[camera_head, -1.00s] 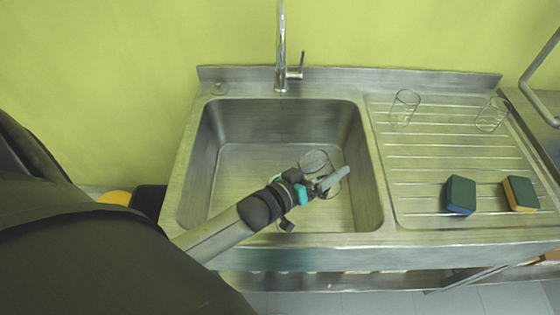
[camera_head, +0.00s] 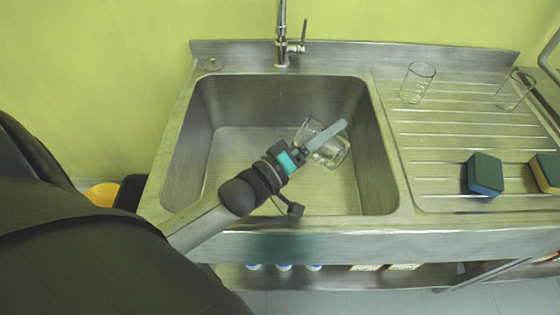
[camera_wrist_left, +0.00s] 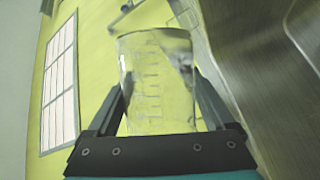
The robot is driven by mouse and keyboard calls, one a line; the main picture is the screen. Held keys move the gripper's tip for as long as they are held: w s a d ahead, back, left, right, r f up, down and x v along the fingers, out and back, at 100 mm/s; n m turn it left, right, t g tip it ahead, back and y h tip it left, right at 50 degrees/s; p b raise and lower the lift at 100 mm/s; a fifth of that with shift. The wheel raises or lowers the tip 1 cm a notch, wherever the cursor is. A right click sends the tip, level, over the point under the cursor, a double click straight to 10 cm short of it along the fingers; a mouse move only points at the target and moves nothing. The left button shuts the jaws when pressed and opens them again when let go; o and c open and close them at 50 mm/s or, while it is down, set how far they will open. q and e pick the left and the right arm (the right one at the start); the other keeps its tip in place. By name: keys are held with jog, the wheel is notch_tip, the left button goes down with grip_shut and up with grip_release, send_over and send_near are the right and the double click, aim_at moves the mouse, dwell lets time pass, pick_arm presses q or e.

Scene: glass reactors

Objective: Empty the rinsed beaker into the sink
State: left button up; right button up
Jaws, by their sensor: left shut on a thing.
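The clear glass beaker (camera_head: 331,153) is held over the basin of the steel sink (camera_head: 230,99). It is tilted in the head view, lying over toward the lower right. My left gripper (camera_head: 322,137) is shut on the beaker, with one grey finger crossing in front of the glass. In the left wrist view the beaker (camera_wrist_left: 158,85) stands between both fingers, its graduation marks showing. Whether liquid is in it I cannot tell clearly. My right gripper does not show.
The tap (camera_head: 283,35) stands behind the basin. Bottles (camera_head: 284,266) sit on the shelf below.

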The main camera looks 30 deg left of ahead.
aim_at(314, 119)
pick_arm(q)
jog(key=shift+r+n+b, duration=0.2)
jog(key=shift+n+b, duration=0.15)
jog(key=shift+n, duration=0.05)
jog(key=shift+s+a+f+n+t+b, duration=0.15)
jog(key=shift+a+n+t+b, duration=0.3)
jog(key=shift+b, duration=0.5)
jog(key=shift+a+f+n+t+b, duration=0.25)
jog(key=shift+a+n+b, duration=0.3)
jog(key=shift+b, duration=0.35)
jog(key=shift+a+r+p, duration=0.1)
jog(key=shift+r+p, duration=0.45)
jog(key=shift+r, duration=0.1)
jog(key=shift+a+r+n+t+p, duration=0.25)
jog(key=shift+r+n+p, duration=0.25)
jog(key=shift+r+n, duration=0.3)
jog(key=shift+n+t+y, duration=0.25)
jog(key=shift+n+y, duration=0.05)
jog(key=shift+n, duration=0.1)
jog(key=shift+a+r+n+t+y, duration=0.1)
jog(key=shift+r+n+t+y, duration=0.2)
jog(key=shift+n, duration=0.5)
